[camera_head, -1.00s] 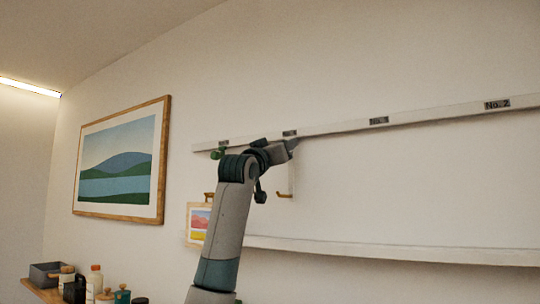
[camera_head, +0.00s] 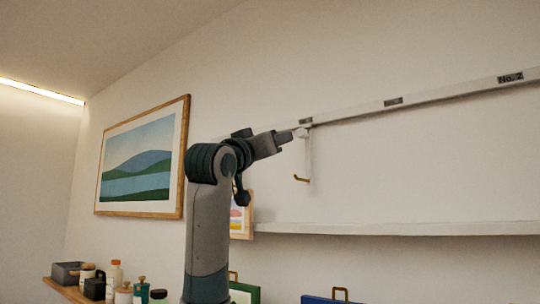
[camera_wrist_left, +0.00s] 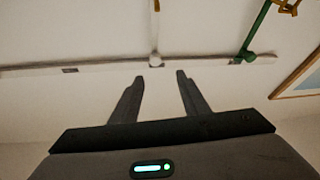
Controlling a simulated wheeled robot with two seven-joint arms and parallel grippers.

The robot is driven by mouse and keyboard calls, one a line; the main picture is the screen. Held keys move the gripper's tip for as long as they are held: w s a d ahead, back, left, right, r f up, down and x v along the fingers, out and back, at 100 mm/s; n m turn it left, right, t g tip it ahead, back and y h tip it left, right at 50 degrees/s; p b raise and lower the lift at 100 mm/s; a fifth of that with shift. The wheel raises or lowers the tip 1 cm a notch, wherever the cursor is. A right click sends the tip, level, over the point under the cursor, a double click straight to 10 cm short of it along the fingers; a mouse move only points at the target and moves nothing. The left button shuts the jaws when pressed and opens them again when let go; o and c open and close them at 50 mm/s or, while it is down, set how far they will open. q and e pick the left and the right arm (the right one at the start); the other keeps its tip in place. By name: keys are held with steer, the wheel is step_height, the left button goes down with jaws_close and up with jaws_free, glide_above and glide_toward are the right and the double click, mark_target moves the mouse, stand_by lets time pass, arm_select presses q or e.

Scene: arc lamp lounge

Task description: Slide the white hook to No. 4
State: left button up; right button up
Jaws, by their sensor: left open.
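The white hook (camera_head: 307,158) hangs upright from the pale rail (camera_head: 440,95), with a brass tip at its lower end. Its top is just below a small dark label (camera_head: 305,121), too blurred to read. The label "No. 2" (camera_head: 510,78) is farther right, with one blurred label (camera_head: 393,101) between. My left gripper (camera_head: 286,137) is just left of the hook's top. My right gripper is not in view.
A green hook (camera_wrist_left: 247,57) is on the same rail in the wrist view. A landscape picture (camera_head: 142,165) hangs left. A ledge (camera_head: 400,229) runs below the rail. Bottles and a grey box (camera_head: 66,273) stand lower left. Wall right of the hook is clear.

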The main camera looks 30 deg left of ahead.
arm_select(q)
steer(key=shift+v, duration=0.95)
